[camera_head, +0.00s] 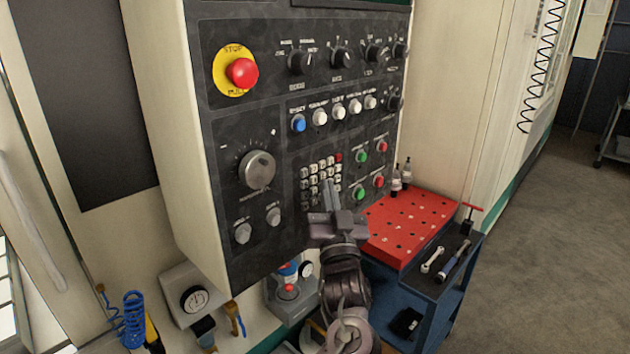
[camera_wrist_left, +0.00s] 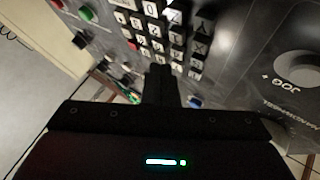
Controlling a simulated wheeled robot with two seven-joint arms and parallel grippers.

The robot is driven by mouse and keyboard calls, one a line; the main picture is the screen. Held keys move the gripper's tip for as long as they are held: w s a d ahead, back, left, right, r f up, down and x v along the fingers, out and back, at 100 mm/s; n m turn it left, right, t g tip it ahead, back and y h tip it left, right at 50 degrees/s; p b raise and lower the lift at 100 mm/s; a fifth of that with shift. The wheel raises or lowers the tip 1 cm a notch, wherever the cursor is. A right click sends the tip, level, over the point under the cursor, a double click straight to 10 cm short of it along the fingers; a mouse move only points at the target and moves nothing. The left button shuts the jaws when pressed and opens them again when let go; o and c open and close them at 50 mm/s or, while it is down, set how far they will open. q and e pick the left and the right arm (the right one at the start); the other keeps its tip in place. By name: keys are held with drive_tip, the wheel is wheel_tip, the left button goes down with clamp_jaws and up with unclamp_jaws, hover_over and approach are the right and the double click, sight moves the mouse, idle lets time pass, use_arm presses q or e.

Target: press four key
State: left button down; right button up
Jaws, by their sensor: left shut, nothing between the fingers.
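The keypad (camera_head: 314,172) is a block of small white and dark keys on the dark control panel (camera_head: 222,125). My left gripper (camera_head: 328,187) is shut and empty, its fingertips in front of the lower part of the keypad and hiding some keys. In the left wrist view the keypad (camera_wrist_left: 165,32) appears upside down at the top. There the shut fingers (camera_wrist_left: 160,75) point up toward its near rows. I cannot tell which key is the four, nor whether the fingertips touch a key. My right gripper is not in view.
A red stop button (camera_head: 242,72), a large dial (camera_head: 257,169) and green and red buttons (camera_head: 380,146) surround the keypad. A red perforated plate (camera_head: 408,226) lies on a blue cart (camera_head: 440,290) with tools to the right. The floor (camera_head: 560,240) beyond is clear.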

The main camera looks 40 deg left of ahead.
use_arm(q)
drive_tip(key=shift+a, duration=0.1)
drive_tip(key=shift+a, duration=0.35)
drive_tip(key=shift+a, duration=0.4)
idle(0.5)
idle(0.3)
drive_tip(key=shift+d+p, duration=0.3)
drive_tip(key=shift+d, duration=0.55)
drive_tip(key=d, duration=0.5)
drive_tip(key=shift+s+p, duration=0.2)
drive_tip(key=shift+p, duration=0.1)
idle(2.8)
